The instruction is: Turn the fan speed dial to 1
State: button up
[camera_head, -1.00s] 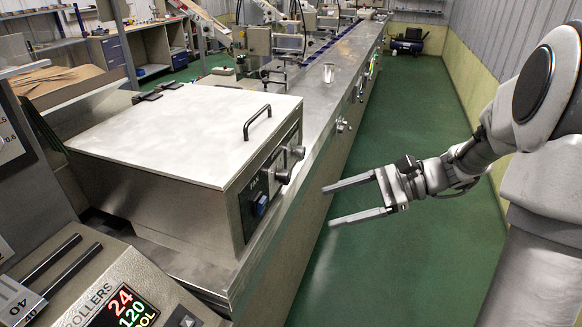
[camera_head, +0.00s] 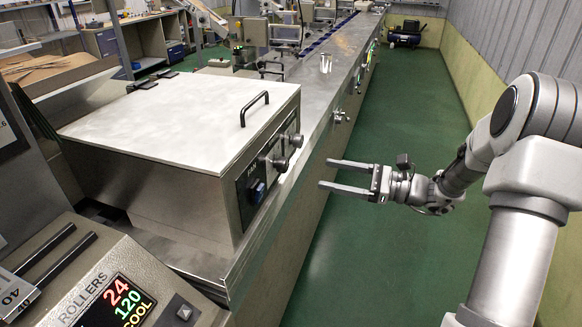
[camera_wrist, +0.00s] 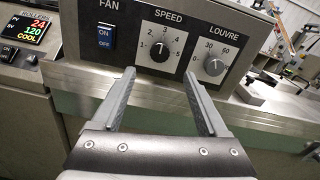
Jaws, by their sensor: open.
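The fan speed dial (camera_wrist: 160,52) is a round dark knob on a grey panel, under the word SPEED, with a numbered scale around it. A pale pointer mark shows on it, but I cannot tell its exact setting. In the head view the dial (camera_head: 279,164) sticks out from the front of the steel box. My gripper (camera_head: 325,174) is open and empty, to the right of the panel and apart from it. In the wrist view my gripper (camera_wrist: 160,85) has its fingers spread below the dial, one on either side, not touching it.
The blue fan switch (camera_wrist: 105,37) is left of the dial, and the louvre knob (camera_wrist: 214,65) is right of it. A steel ledge (camera_wrist: 80,72) runs under the panel. A rollers display (camera_head: 116,303) stands at the near left. The green floor (camera_head: 400,110) is clear.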

aim_at(287, 166)
jog(key=x, duration=1)
jog(key=shift+a, duration=0.15)
grip_shut()
